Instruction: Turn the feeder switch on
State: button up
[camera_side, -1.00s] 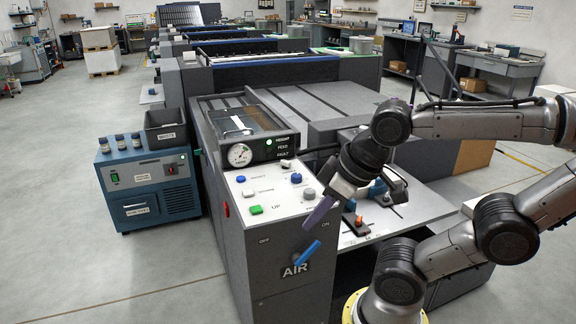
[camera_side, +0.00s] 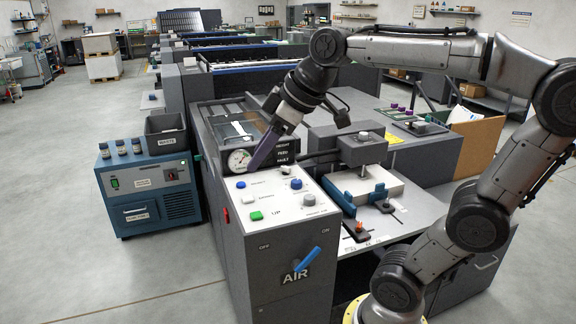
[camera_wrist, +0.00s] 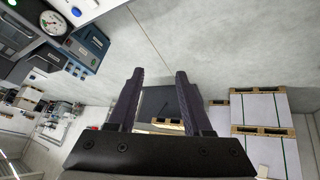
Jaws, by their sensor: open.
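The grey feeder console (camera_side: 262,285) stands in the middle of the side view. A blue lever (camera_side: 307,259) is on its front face above the word AIR, between OFF at left and ON at right; it tilts up to the right, toward ON. The sloped top panel (camera_side: 270,225) has blue, green, white and grey knobs and buttons; its small labels are mostly unreadable. No switch clearly reads "feeder". My gripper (camera_side: 256,162) is over the back of this panel, partly in front of the gauge and indicator strip. In the wrist view my gripper (camera_wrist: 158,76) is open and empty.
A round gauge (camera_side: 239,157) stands behind the panel. A blue cabinet (camera_side: 148,185) with small jars and a dark bin is at left. A delivery table with a white stack (camera_side: 362,187) is at right. The floor at left is clear.

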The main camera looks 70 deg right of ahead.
jog(key=w+d+r+m, duration=0.1)
jog(key=w+d+r, duration=0.1)
jog(key=w+d, duration=0.85)
jog(key=m+g+h, duration=0.1)
jog(key=m+g, duration=0.2)
jog(key=m, duration=0.2)
send_over(287, 167)
jog(key=s+a, duration=0.1)
jog(key=s, duration=0.5)
notch_tip(287, 167, down, 16)
jog(key=x, duration=0.8)
jog(key=w+x, duration=0.1)
jog(key=x, duration=0.4)
jog(key=shift+w+r, duration=0.1)
jog(key=shift+w, duration=0.05)
grip_shut()
